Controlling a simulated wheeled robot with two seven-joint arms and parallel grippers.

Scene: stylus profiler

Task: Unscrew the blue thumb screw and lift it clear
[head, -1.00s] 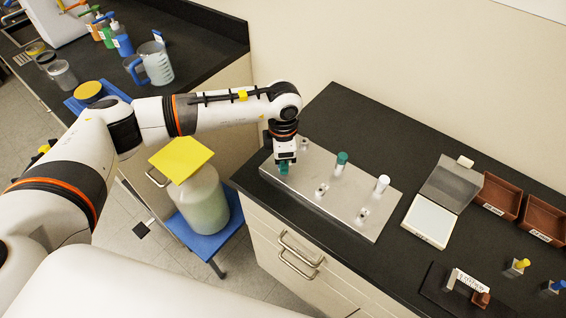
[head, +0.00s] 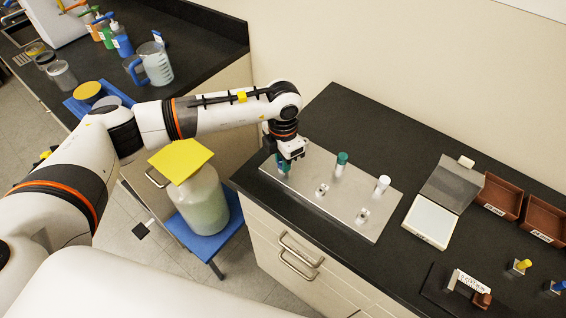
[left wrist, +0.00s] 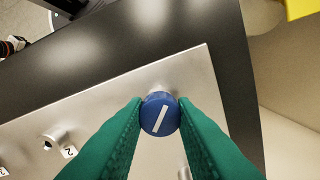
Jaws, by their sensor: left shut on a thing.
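The blue thumb screw (left wrist: 160,114) has a round head with a white line across it. It shows in the left wrist view between the two green fingers of my left gripper (head: 284,168), which is shut on it from both sides. In the head view the fingers hide most or all of the screw. The gripper points down at the left end of a silver metal plate (head: 335,205). I cannot tell whether the screw is still in its hole. My right gripper is not in view.
A green-topped post (head: 341,163) and a white-topped post (head: 382,185) stand on the plate, near labelled fittings. A scale (head: 430,220) and brown trays (head: 497,195) are to the right. A yellow-lidded container (head: 203,200) stands below the bench's left side.

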